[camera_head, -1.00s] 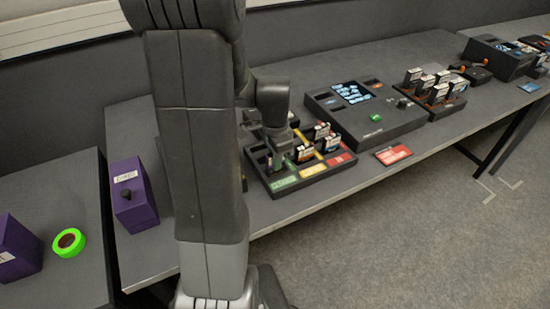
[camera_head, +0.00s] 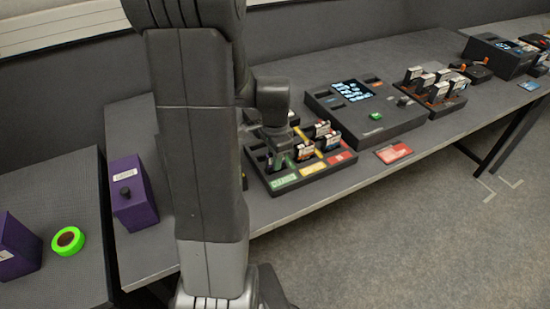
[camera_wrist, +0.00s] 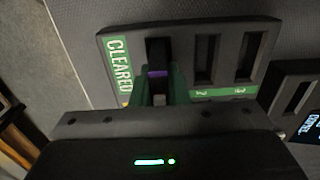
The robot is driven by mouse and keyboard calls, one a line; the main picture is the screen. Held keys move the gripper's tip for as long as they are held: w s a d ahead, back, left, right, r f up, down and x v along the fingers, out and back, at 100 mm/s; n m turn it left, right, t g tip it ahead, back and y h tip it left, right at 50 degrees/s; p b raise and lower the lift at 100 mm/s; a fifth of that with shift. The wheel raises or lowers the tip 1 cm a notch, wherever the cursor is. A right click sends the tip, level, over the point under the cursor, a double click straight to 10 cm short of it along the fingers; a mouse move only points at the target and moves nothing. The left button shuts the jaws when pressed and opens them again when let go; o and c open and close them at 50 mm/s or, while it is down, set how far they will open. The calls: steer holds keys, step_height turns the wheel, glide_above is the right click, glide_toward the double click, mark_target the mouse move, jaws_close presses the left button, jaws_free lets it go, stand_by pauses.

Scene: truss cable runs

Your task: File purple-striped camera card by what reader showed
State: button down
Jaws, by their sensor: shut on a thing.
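My gripper (camera_wrist: 160,85) is shut on the purple-striped card (camera_wrist: 157,74), of which a purple band shows between the fingers in the wrist view. The card is at the slot nearest the CLEARED label (camera_wrist: 118,66); how deep it sits I cannot tell. In the head view my gripper (camera_head: 279,160) is low over the left, green-labelled row of the sorting tray (camera_head: 315,169). The other two slots of that row look empty. The reader (camera_head: 372,129), a dark box with a lit screen (camera_head: 351,91) and green light, stands right of the tray.
Several cards (camera_head: 321,137) stand in the tray's yellow and red rows. A red card or sign (camera_head: 394,153) lies at the table's front edge. A rack of cards (camera_head: 437,90) stands right of the reader. A purple box (camera_head: 133,195) is at the left.

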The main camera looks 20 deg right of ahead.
steer(key=shift+f, duration=0.35)
stand_by(0.4)
steer(key=c, duration=1.3)
jaws_free()
steer(key=shift+o, duration=0.3)
steer(key=shift+o, duration=1.1)
steer(key=shift+r, duration=0.1)
step_height(320, 180, up, 7)
steer(key=p, duration=0.5)
steer(key=shift+r+p, duration=0.2)
steer(key=shift+p, duration=0.1)
